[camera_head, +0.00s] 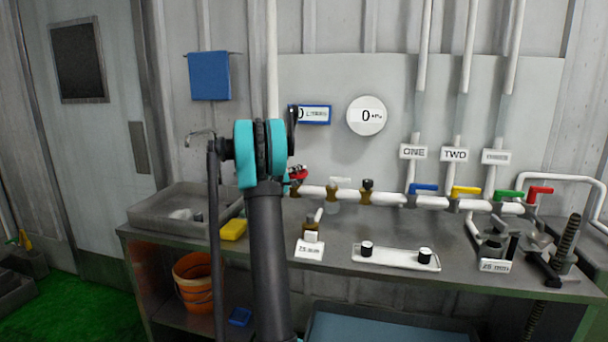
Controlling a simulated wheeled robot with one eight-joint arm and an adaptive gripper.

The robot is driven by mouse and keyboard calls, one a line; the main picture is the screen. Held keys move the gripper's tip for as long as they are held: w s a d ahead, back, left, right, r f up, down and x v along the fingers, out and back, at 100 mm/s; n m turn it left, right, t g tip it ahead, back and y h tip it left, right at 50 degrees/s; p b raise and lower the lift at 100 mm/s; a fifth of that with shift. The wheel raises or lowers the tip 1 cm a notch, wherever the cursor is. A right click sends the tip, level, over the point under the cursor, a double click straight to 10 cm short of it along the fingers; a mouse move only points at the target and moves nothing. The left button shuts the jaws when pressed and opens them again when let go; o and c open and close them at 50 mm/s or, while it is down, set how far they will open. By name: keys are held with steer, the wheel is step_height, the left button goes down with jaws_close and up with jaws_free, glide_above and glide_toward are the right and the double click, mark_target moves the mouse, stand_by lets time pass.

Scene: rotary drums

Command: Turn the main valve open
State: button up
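A red valve handle (298,172) shows at the left end of the white pipe (385,198), just right of my arm and partly hidden by it. Blue (424,187), yellow (466,190), green (508,195) and red (540,190) handles sit along the right part of the pipe. No label that I can read says which one is the main valve. The round gauge (366,116) reads 0 kPa. My dark arm with a teal joint stands in front of the pipe's left end. My gripper's fingers cannot be made out; the arm hides that area.
The grey bench (370,233) carries a sink (172,207), a yellow sponge (233,229), a white tray (392,257) with two black-topped pieces, and a clamp with a threaded rod (566,240) at right. An orange bucket (193,283) stands below. Signs ONE (413,151) and TWO (455,154) hang above.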

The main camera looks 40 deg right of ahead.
mark_target(304, 170)
steer(key=shift+x, duration=1.5)
jaws_close()
